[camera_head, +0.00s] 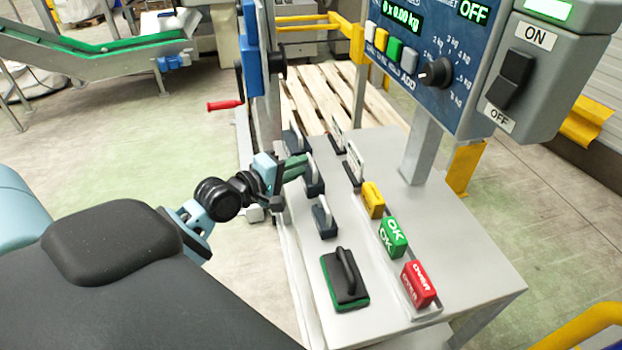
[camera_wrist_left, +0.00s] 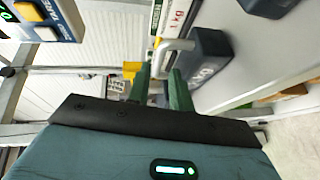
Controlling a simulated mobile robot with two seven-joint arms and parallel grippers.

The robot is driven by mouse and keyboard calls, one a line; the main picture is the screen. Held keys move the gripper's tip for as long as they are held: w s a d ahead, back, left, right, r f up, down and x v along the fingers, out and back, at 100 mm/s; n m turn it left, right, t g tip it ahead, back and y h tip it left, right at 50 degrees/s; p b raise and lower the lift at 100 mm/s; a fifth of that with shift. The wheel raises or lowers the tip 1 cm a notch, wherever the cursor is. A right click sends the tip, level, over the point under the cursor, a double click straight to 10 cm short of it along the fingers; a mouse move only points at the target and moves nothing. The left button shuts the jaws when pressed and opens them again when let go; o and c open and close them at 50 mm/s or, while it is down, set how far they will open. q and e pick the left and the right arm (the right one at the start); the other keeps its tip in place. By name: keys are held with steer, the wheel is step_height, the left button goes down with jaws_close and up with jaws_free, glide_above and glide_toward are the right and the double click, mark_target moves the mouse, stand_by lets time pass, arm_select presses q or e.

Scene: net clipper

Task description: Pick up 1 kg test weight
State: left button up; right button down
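The 1 kg test weight is a dark block with a light metal handle. In the head view, the weight (camera_head: 317,188) at my left gripper stands on the grey table beside a small upright label plate. In the left wrist view, the weight (camera_wrist_left: 211,58) shows ahead and right, next to a label (camera_wrist_left: 176,14) reading 1 kg. My left gripper (camera_head: 301,165) reaches its handle from the left. The green fingers (camera_wrist_left: 160,72) are apart, with the handle's near end between or just beyond their tips; contact cannot be told. My right gripper is not in view.
Other dark weights stand behind (camera_head: 294,140) and in front (camera_head: 325,219) on the table (camera_head: 455,265). A black-and-green pad (camera_head: 345,282) and yellow, green OK (camera_head: 393,238) and red OVER (camera_head: 418,284) blocks sit nearer. A control panel (camera_head: 430,45) rises behind right.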

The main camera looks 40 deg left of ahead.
arm_select(q)
steer(key=shift+r+x, duration=0.2)
steer(key=shift+x, duration=2.1)
steer(key=shift+a, duration=0.15)
steer(key=shift+c, duration=0.2)
jaws_close()
steer(key=shift+w+r, duration=0.1)
steer(key=shift+r, duration=0.1)
